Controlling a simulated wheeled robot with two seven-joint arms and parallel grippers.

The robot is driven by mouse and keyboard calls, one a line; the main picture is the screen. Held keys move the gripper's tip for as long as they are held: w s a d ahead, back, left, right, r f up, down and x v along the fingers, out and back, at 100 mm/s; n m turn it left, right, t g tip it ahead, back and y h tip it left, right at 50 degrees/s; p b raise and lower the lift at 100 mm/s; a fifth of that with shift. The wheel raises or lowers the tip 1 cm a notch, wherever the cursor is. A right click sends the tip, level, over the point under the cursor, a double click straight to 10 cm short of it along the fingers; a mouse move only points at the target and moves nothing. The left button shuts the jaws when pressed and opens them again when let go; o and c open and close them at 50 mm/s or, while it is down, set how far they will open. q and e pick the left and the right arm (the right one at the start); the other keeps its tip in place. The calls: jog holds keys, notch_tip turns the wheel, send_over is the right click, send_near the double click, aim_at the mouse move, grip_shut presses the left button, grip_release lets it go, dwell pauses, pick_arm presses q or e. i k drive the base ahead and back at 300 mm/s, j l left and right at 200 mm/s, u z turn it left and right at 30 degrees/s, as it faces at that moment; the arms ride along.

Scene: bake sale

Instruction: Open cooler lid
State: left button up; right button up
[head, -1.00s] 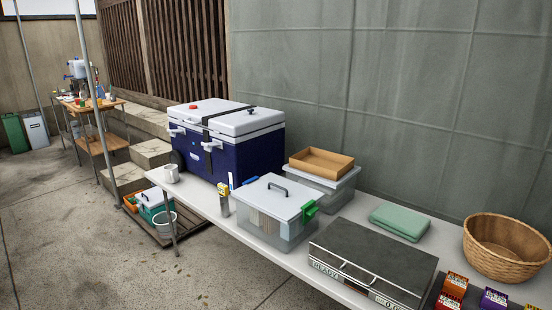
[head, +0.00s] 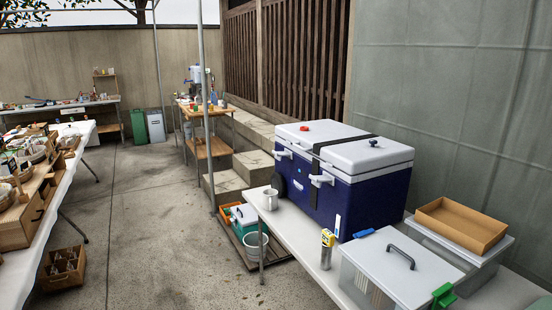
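A large dark blue cooler (head: 352,197) with a white lid (head: 343,146) stands at the far end of the white table on the right in the head view. The lid is shut. A dark strap (head: 336,145) runs across it, and a white latch (head: 320,180) shows on the front. A red cap and a dark knob sit on top of the lid. Neither of my grippers is in view.
In front of the cooler on the table (head: 289,232) are a metal mug (head: 270,199), a yellow-topped cylinder (head: 327,250) and a clear bin with a grey lid (head: 398,268). A tan tray (head: 460,226) sits on another bin. Open floor (head: 150,230) lies left, before a stall table (head: 65,170).

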aim_at(347, 148)
jog(key=i+u, duration=0.25)
jog(key=i, duration=0.75)
